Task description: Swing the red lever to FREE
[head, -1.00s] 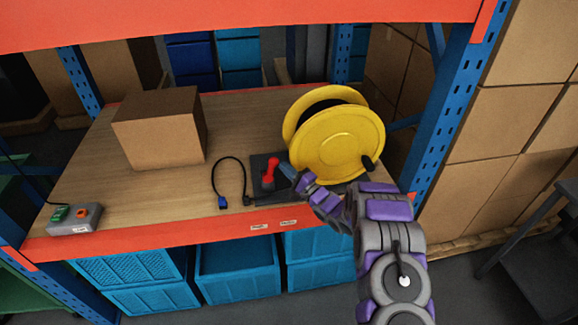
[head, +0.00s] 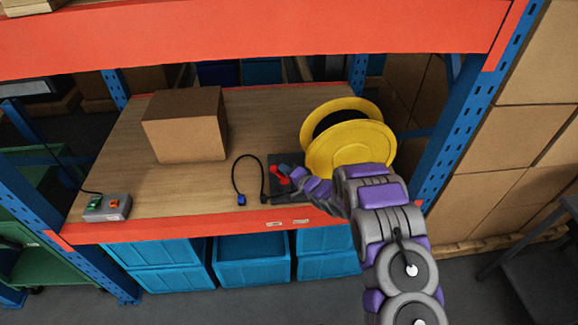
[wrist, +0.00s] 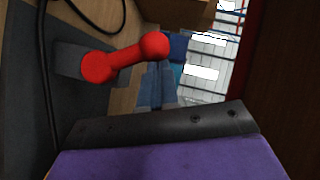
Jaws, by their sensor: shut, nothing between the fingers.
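The red lever (head: 279,174) sits on a dark base plate (head: 291,197) on the wooden shelf, left of the yellow reel. In the wrist view the red lever (wrist: 122,59) shows its round hub and ball end, just beyond my gripper's dark finger. My gripper (head: 288,172) is shut and empty, with its tip close beside the lever in the head view. Whether it touches the lever I cannot tell. Small labels (head: 274,224) are on the orange shelf edge; their words are too small to read.
A yellow reel (head: 350,150) stands right behind my arm. A cardboard box (head: 185,130) sits at the back left. A grey box with green and orange buttons (head: 107,208) is at the front left. A black cable with a blue plug (head: 241,200) lies left of the lever.

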